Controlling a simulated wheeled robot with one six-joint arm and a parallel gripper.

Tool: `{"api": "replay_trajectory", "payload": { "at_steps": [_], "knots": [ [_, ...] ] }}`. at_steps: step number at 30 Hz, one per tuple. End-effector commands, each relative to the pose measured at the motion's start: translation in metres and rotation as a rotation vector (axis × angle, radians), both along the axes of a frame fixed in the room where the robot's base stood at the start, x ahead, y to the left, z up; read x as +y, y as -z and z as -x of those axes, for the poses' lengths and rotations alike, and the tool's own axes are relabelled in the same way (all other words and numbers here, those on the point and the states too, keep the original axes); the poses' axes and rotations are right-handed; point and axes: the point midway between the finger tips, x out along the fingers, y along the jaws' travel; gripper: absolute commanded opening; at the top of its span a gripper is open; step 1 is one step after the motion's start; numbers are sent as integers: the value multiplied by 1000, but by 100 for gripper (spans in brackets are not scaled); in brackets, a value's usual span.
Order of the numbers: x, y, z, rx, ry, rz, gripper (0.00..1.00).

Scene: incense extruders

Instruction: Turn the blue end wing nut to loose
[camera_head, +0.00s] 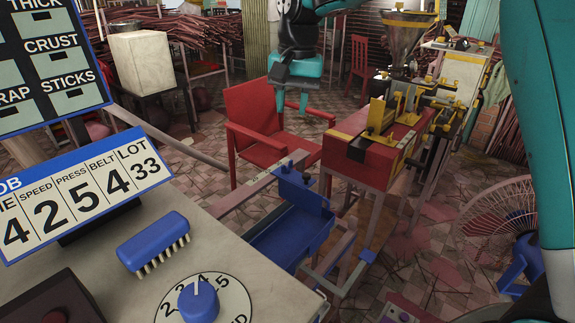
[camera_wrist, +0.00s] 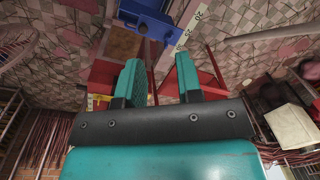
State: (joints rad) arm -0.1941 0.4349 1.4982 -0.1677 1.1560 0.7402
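A blue end stop (camera_head: 302,192) stands at the near end of the measuring rail, beside a blue tray (camera_head: 285,240). Small dark blue knobs (camera_head: 306,178) sit on top of it; which one is the wing nut, and how its wings are turned, is too small to tell. In the wrist view, a blue part (camera_wrist: 150,18) shows at the top edge next to a numbered scale (camera_wrist: 190,27), beyond my fingertips. My gripper (camera_head: 291,103) points down over the red chair, behind and above the blue end stop. Its teal fingers (camera_wrist: 159,66) are apart and empty.
A red extruder (camera_head: 362,160) with yellow brackets stands right of the blue tray. A red armchair (camera_head: 255,115) is below my gripper. A bench with a blue brush (camera_head: 153,242) and a dial (camera_head: 198,300) fills the near left. A pink fan (camera_head: 497,218) stands at right.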

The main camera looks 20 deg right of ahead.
Motion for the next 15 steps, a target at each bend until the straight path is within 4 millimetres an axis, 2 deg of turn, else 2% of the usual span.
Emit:
{"api": "replay_trajectory", "payload": {
  "at_steps": [1,3,6,10,15],
  "knots": [
    [-4,11,-27,13,102,16,33],
    [-9,21,-56,27,245,34,33],
    [-15,34,-85,42,407,51,33],
    [-19,45,-105,53,541,61,33],
    [-21,56,-112,58,595,65,33]
  ]
}}
